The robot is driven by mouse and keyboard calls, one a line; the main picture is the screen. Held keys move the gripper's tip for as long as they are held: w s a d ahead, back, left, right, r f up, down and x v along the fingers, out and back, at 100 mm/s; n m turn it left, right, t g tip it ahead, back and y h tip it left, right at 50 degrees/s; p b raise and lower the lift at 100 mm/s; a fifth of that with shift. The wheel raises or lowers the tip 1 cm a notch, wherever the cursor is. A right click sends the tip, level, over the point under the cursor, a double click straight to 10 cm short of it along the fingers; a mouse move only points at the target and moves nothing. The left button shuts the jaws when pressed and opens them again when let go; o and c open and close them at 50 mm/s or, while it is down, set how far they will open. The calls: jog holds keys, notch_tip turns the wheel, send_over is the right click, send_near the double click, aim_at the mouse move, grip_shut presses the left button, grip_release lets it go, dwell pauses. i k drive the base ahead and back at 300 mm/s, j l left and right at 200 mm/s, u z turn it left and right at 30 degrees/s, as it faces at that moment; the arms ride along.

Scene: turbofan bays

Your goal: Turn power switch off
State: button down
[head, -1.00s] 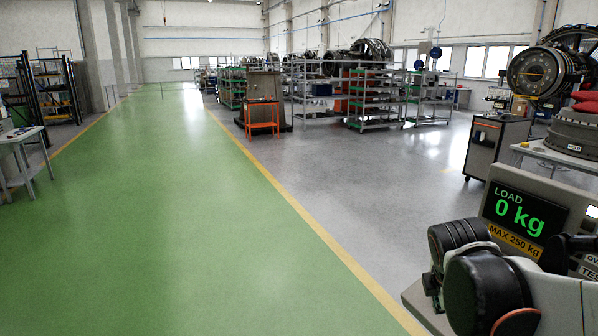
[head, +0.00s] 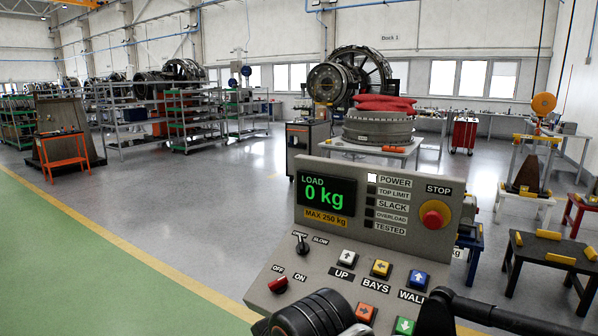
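The control panel (head: 340,258) stands close in front of me in the head view. A red switch (head: 278,285) sits at its lower left, just below the "OFF" and "ON" labels; I cannot tell which way it is set. The square beside "POWER" (head: 372,178) is bright white, while those under it are dark. The green display (head: 326,190) reads "LOAD 0 kg". Dark ribbed parts of my arm cover the panel's bottom edge, just right of and below the red switch. My gripper's fingers do not show.
A black lever (head: 302,243) by a "SLOW" label, a red stop button (head: 434,214) and several coloured buttons (head: 381,269) share the panel. An engine part with red covers (head: 378,128) stands behind. A low black table (head: 552,258) is at right. Green floor (head: 75,285) lies open at left.

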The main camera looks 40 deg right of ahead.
aim_at(279, 286)
jog(key=z, duration=2.1)
jog(key=u, duration=1.45)
jog(key=i+j+u, duration=0.15)
jog(key=i+j, duration=0.3)
jog(key=j, duration=0.15)
